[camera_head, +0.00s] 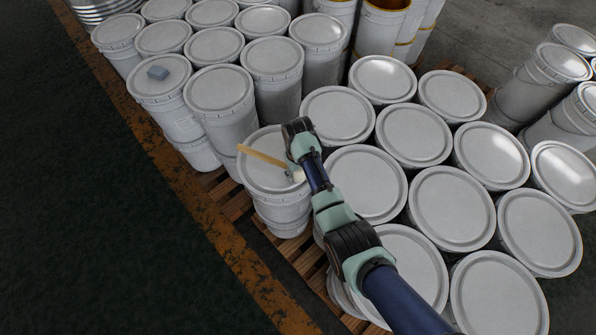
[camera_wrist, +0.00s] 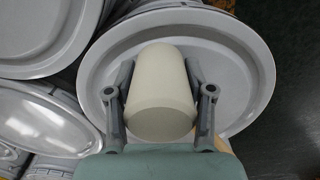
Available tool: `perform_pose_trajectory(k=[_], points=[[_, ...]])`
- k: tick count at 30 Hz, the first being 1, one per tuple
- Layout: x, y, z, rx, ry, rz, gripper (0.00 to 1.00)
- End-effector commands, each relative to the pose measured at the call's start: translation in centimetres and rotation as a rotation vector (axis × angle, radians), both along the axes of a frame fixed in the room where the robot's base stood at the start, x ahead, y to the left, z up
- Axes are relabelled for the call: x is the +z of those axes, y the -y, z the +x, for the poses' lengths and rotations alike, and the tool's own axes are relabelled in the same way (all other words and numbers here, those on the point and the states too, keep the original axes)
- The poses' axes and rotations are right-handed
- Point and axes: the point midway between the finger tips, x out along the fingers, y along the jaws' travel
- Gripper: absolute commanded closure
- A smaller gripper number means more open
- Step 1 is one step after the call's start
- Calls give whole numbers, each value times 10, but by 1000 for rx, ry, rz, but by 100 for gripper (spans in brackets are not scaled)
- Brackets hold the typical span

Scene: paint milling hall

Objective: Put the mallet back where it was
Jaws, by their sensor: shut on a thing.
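The mallet (camera_head: 263,156) has a pale wooden handle and a white head. In the head view its handle points to the left over the lid of a white bucket (camera_head: 279,205) at the pallet's near left edge. My gripper (camera_head: 293,173) is over the right part of that lid. In the wrist view its two fingers stand on either side of the cream mallet head (camera_wrist: 160,92) and are shut on it. The lid (camera_wrist: 245,75) lies behind the head. I cannot tell whether the mallet touches the lid.
White lidded buckets (camera_head: 450,208) stand close together to the right and behind. A wooden pallet (camera_head: 237,205) shows below the buckets. A worn orange floor line (camera_head: 215,222) borders open dark green floor.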

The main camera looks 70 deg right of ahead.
Motion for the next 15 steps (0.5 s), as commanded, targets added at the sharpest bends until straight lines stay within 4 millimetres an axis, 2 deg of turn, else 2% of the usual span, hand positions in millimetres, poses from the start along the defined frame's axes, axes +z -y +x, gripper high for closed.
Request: perform_pose_trajectory(k=[4,5,6,9,15], points=[[-3,0,0,0,1,-1,100],[-3,0,0,0,0,0,42],[-3,0,0,0,0,0,36],[-3,0,0,0,0,0,22],[-3,0,0,0,0,0,22]])
